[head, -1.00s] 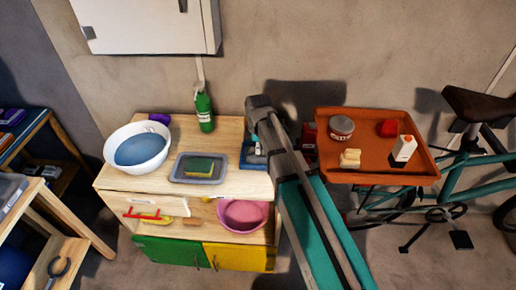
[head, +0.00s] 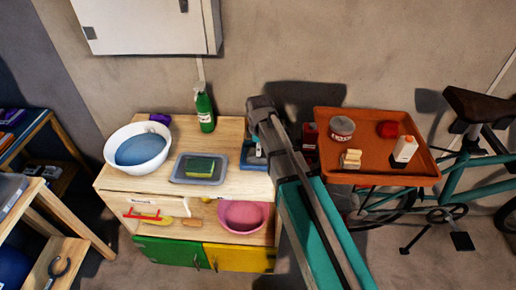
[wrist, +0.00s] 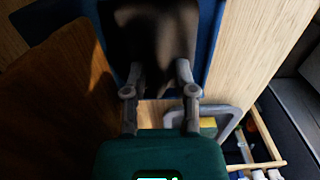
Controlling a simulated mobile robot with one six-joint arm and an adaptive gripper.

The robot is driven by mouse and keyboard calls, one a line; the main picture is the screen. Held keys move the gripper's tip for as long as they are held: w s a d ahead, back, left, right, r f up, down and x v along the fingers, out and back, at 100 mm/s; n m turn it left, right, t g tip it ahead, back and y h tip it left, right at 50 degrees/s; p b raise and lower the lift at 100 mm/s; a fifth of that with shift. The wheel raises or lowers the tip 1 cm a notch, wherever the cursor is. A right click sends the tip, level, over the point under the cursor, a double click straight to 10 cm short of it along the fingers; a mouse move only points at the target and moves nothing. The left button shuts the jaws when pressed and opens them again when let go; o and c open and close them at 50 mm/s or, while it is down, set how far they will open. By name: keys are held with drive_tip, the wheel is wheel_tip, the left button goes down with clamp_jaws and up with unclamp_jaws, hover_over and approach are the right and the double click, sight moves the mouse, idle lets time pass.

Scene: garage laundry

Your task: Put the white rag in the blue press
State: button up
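The blue press (head: 250,158) stands on the wooden counter, partly behind my arm in the head view. In the wrist view its blue edge (wrist: 211,40) surrounds a dark, folded, cloth-like shape (wrist: 155,40), which may be the white rag in shadow; I cannot tell for sure. My gripper (wrist: 158,72) is over the press, its two fingers apart with the lower part of this shape between them. Whether the fingers grip it is not clear. A small pale patch (head: 258,149) shows at the press in the head view. My arm hides the rest.
A grey tray with a green sponge (head: 200,167), a white basin (head: 138,149) and a green bottle (head: 205,109) stand left of the press. To the right, an orange tray (head: 375,172) holds a can, a red item, a carton and a cream block. A bicycle (head: 470,170) stands beyond.

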drive_tip(key=shift+r, duration=0.15)
wheel_tip(320, 180, up, 12)
drive_tip(key=p, duration=1.2)
drive_tip(key=shift+s, duration=0.1)
idle(1.6)
